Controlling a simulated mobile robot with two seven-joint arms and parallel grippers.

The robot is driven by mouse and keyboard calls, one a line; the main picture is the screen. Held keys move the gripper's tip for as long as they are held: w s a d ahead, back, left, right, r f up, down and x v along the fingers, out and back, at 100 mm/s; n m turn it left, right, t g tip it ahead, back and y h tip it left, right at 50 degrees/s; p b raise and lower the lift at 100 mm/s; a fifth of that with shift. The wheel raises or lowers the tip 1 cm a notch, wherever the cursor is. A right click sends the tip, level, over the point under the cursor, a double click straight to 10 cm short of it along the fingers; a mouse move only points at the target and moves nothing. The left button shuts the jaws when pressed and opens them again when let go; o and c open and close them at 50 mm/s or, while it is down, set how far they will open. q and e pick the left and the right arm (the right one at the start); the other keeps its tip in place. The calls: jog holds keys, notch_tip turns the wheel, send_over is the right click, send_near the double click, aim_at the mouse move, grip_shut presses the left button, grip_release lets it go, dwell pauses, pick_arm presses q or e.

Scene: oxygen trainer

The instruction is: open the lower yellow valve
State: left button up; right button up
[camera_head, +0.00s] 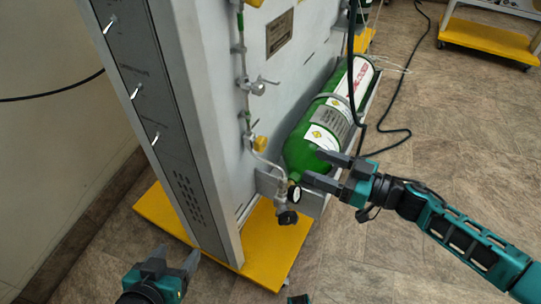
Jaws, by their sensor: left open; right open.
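The lower yellow valve (260,144) is a small yellow knob on the thin pipe running down the grey panel's face. A second yellow knob (254,3) shows higher up, cut by the top edge. My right gripper (311,168) is open and empty, its fingers pointing left. It appears in front of the lower end of the green cylinder, to the right of and below the lower yellow valve; whether it touches the cylinder I cannot tell. My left gripper (177,255) is open and empty at the bottom left, near the yellow base, well away from the valve.
The green cylinder (298,151) lies tilted along the grey panel (226,108). A gauge and dark knob (287,217) hang below its neck. A yellow base (266,263) juts out beneath. Black cables lie on the floor, which is open at right.

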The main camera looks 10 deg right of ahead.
aim_at(264, 145)
jog(key=b+x, duration=0.2)
jog(key=x, duration=1)
jog(key=shift+w+a+r, duration=0.1)
jog(key=shift+a, duration=0.1)
jog(key=c, duration=1.1)
